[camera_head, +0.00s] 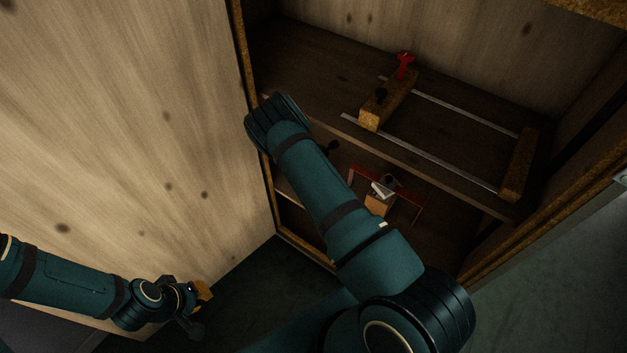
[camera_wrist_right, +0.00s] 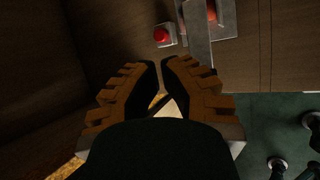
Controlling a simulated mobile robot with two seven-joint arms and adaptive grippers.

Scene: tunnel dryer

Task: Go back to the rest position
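My left gripper (camera_head: 203,293) hangs low at the left in the head view, in front of the pale wooden panel. It is small and dark there, and its opening is unclear. My right arm reaches up across the middle to the cabinet's left edge, and its gripper is hidden behind the wrist in the head view. In the right wrist view my right gripper (camera_wrist_right: 161,66) shows two fingers close together with a narrow gap at the tips. I see nothing clearly held, but whether it is fully shut is unclear.
A wooden cabinet stands open, with a shelf (camera_head: 300,70) bearing rails, wooden blocks (camera_head: 375,112) and a red clamp (camera_head: 404,62). A small box (camera_head: 378,203) and red bars sit lower. A red button (camera_wrist_right: 161,34) and metal bracket (camera_wrist_right: 197,35) lie beyond my right fingers. Dark floor (camera_head: 250,290) is clear.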

